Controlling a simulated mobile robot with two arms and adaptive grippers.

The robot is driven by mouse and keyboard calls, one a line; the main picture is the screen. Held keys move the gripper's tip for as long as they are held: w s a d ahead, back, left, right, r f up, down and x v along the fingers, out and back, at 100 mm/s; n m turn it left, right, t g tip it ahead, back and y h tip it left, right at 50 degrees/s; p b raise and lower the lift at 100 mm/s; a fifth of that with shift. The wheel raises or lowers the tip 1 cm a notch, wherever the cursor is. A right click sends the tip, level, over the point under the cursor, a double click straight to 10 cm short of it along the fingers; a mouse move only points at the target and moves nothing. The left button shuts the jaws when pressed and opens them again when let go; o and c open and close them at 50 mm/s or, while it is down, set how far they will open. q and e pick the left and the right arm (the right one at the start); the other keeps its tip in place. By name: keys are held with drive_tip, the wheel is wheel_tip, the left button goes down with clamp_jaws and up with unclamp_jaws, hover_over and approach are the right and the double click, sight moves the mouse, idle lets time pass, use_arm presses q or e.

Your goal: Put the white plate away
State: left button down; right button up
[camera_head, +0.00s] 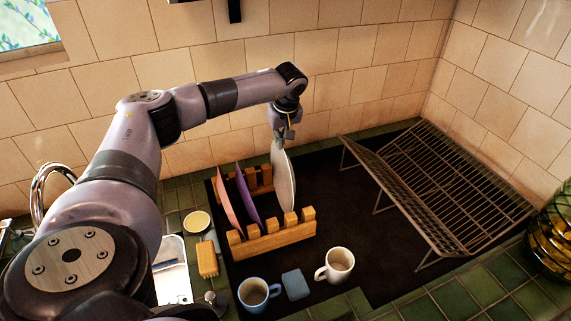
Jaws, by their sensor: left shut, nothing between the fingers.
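The white plate (287,182) stands on edge, nearly upright, at the right end of the wooden plate rack (272,241). A pink plate (227,205) and a purple plate (247,197) stand to its left in the same rack. My left gripper (279,138) is at the top left edge of the white plate, pointing down. Its fingers are shut with nothing between them; whether they touch the plate I cannot tell. My right gripper is not in view.
A blue mug (257,294), a blue-grey block (295,284) and a white mug (336,265) stand in front of the rack. A metal wire rack (440,185) fills the right side. A patterned glass vessel (555,240) stands far right. Dark surface between the racks is clear.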

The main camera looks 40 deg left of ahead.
use_arm(q)
drive_tip(key=shift+s+d+f, duration=0.15)
drive_tip(key=shift+f, duration=0.05)
drive_tip(key=shift+w+r+p, duration=0.25)
drive_tip(key=shift+r+p, duration=0.9)
drive_tip(key=shift+r, duration=0.1)
drive_tip(key=shift+s+r+p, duration=0.1)
drive_tip(key=shift+r+p, duration=0.8)
drive_tip(key=shift+r, duration=0.4)
drive_tip(key=v, duration=1.1)
drive_tip(key=shift+r, duration=0.4)
